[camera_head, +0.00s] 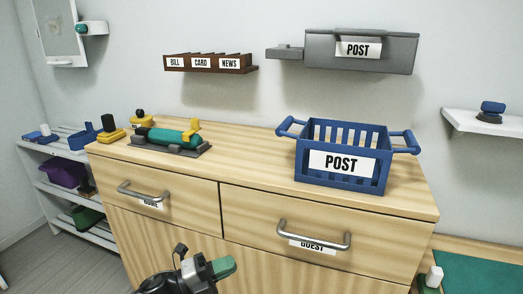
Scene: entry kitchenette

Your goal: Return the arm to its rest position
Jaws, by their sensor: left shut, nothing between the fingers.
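My left arm comes in at the bottom edge of the head view, left of centre. Its gripper (218,268) is dark and grey with a teal-green tip. It is shut and holds nothing. It shows in front of the lower front of the wooden cabinet (235,190), below the drawer handles, apart from any object. My right gripper is not in view.
On the cabinet top stand a blue POST basket (340,181) and a teal cylinder (166,137) on a grey stand. Two metal handles (312,237) stick out from the drawers. A white shelf rack (72,187) stands left. Floor shows at lower left.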

